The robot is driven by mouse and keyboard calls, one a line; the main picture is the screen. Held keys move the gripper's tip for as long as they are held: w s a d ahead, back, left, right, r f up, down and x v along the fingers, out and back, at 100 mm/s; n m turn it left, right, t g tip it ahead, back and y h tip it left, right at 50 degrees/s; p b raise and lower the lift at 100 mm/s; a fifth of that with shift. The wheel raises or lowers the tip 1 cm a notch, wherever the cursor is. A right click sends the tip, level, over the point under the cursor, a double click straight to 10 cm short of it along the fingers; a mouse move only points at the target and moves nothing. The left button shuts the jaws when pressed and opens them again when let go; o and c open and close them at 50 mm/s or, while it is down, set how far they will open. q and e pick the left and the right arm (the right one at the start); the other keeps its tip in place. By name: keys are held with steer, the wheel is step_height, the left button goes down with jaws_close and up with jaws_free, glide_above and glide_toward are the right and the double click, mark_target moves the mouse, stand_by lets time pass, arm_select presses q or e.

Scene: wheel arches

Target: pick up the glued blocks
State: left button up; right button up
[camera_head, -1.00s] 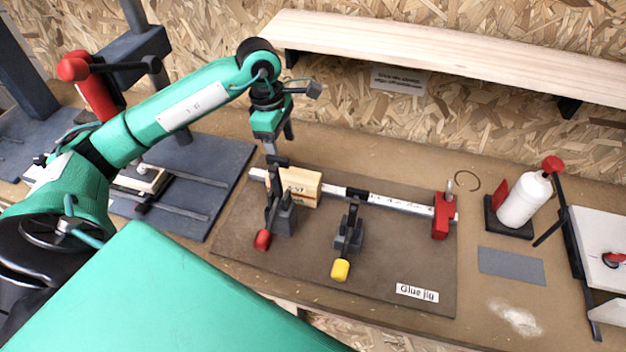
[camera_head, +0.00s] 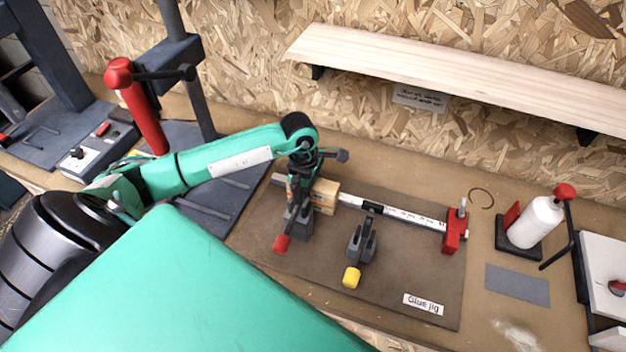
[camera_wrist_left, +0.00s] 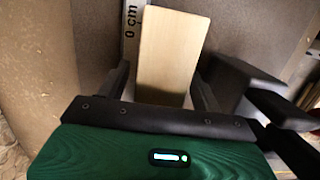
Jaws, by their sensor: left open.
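The glued blocks (camera_head: 326,196) are a pale wooden piece standing against the white ruler bar at the left end of the glue jig (camera_head: 400,270). In the left wrist view the blocks (camera_wrist_left: 170,45) show as a plain light wood face beside the ruler's "0 cm" mark. My left gripper (camera_head: 301,190) is at the blocks' left side in the head view, partly hiding them and the red-tipped clamp. In the wrist view its open fingers (camera_wrist_left: 160,88) stand on either side of the blocks' near end; contact cannot be told. My right gripper is out of view.
The red-tipped clamp (camera_head: 283,243) and yellow-tipped clamp (camera_head: 360,250) stand on the jig. A red stop (camera_head: 454,232) is at the ruler's right end. A wooden shelf (camera_head: 450,85) overhangs the back.

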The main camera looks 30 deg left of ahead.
arm_select(q)
steer(key=shift+f, duration=0.55)
steer(key=c, duration=1.1)
steer(key=shift+w+r, duration=0.1)
